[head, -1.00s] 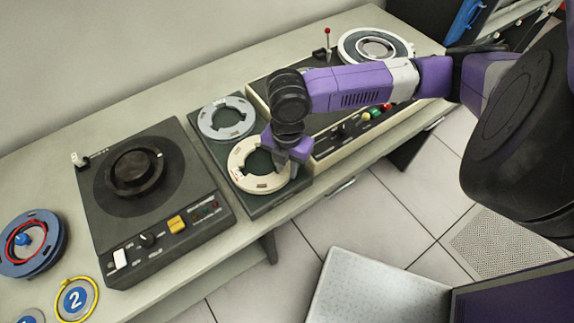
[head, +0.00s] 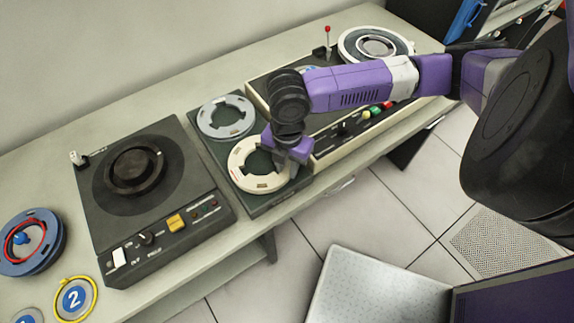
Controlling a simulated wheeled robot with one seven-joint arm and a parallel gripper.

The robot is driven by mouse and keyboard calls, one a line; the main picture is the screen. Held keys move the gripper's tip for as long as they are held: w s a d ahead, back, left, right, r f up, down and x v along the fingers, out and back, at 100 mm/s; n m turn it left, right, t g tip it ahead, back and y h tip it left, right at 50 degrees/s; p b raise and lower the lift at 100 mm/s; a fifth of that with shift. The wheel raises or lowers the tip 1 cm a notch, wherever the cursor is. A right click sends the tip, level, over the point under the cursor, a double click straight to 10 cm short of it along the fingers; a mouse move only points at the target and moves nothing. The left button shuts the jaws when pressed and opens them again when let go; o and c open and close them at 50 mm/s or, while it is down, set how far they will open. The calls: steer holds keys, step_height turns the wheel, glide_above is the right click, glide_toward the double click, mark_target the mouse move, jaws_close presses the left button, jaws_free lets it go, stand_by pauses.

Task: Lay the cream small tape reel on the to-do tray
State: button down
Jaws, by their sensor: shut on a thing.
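The cream small tape reel (head: 246,180) lies flat on or just over the near part of a dark green-grey tray (head: 268,204). A light grey reel (head: 226,117) lies on the far part of the same tray. No label reading to-do shows on it. My gripper (head: 284,168) points down at the right side of the cream reel and is shut on its rim. The fingertips are partly hidden by the gripper body. I cannot tell whether the reel touches the tray.
A black tape machine (head: 137,175) stands left of the tray. A cream-edged console (head: 330,150) with coloured buttons and a red-topped lever (head: 327,32) stands at the right, under my arm.

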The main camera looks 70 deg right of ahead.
steer(key=shift+f+b, duration=0.4)
steer(key=shift+f, duration=0.2)
steer(key=c, duration=1.1)
jaws_free()
steer(key=shift+c, duration=0.4)
steer(key=c, duration=0.3)
steer(key=shift+r+p, duration=3.7)
steer(key=shift+r, duration=0.85)
